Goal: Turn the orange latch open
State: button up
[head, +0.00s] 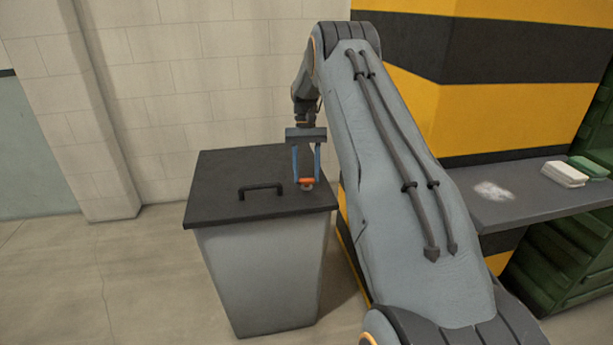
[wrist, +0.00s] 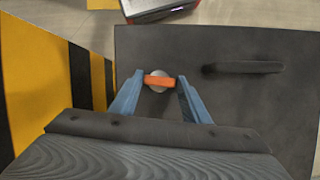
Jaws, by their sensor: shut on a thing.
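The orange latch (head: 306,181) sits on a small round pale base on the dark lid of a grey bin, near the lid's right side. In the wrist view the orange latch (wrist: 160,82) lies crosswise between the two blue fingers. My gripper (head: 306,179) points down from above and is shut on the latch, with a fingertip at each end of it. My gripper also shows in the wrist view (wrist: 160,84). The round base is partly covered by the latch.
The lid (head: 225,205) has a black bar handle (head: 261,188) left of the latch. A yellow and black striped wall (head: 500,110) stands close on the right. A dark shelf (head: 510,212) holds a white block (head: 564,174) and a green one (head: 590,166). Floor left of the bin is clear.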

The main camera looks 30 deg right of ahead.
jog(key=shift+n, duration=0.3)
jog(key=o, duration=1)
jog(key=shift+o, duration=0.2)
jog(key=shift+w+r, duration=0.1)
jog(key=b+v, duration=0.1)
jog(key=v, duration=0.6)
jog(key=shift+r+b, duration=0.35)
jog(key=shift+b, duration=0.05)
jog(key=shift+a, duration=0.1)
